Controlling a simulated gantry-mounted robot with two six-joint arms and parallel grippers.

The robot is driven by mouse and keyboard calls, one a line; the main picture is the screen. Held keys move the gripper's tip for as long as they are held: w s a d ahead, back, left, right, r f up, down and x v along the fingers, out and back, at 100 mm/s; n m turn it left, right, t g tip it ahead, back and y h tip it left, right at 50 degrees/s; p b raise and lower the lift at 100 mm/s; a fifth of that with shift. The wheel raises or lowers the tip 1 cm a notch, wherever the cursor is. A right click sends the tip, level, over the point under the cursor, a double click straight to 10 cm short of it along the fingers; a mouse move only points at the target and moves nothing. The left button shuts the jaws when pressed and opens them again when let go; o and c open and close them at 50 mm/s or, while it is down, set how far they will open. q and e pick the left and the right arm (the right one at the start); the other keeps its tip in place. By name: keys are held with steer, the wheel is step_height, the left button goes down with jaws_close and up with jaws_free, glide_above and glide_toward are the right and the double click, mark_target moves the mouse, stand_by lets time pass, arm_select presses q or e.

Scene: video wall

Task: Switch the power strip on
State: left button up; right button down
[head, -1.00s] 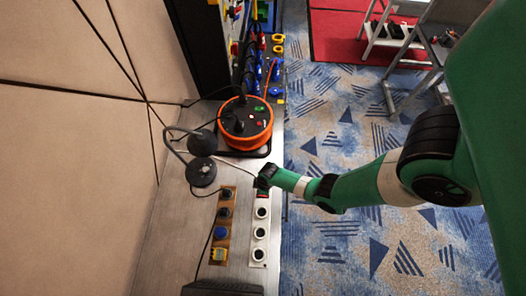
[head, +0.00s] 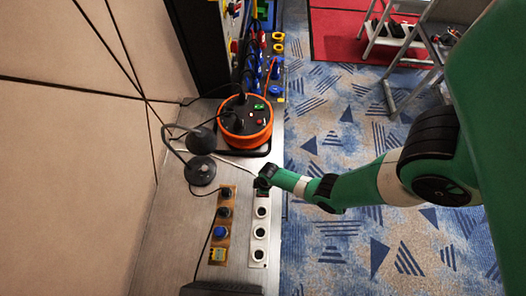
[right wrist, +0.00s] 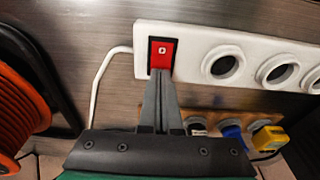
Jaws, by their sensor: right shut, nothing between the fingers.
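A white power strip (head: 260,232) lies on the metal worktop, with round sockets along it. It also shows in the right wrist view (right wrist: 200,39). Its red rocker switch (right wrist: 161,53), with a small white mark, sits in a black frame at the cable end. I cannot tell whether it is on. My right gripper (head: 263,186) is shut and empty over that end. In the right wrist view its closed fingertips (right wrist: 162,72) overlap the lower edge of the switch; contact is unclear. My left gripper is not in view.
A wooden strip with coloured sockets (head: 220,235) lies alongside. An orange cable reel (head: 246,125) stands behind, and a dark desk lamp (head: 200,170) is at left. A wall bounds the left; carpeted floor is open at right.

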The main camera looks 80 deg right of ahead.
steer(key=shift+f, duration=0.1)
step_height(320, 180, up, 7)
steer(key=p, duration=0.7)
stand_by(0.5)
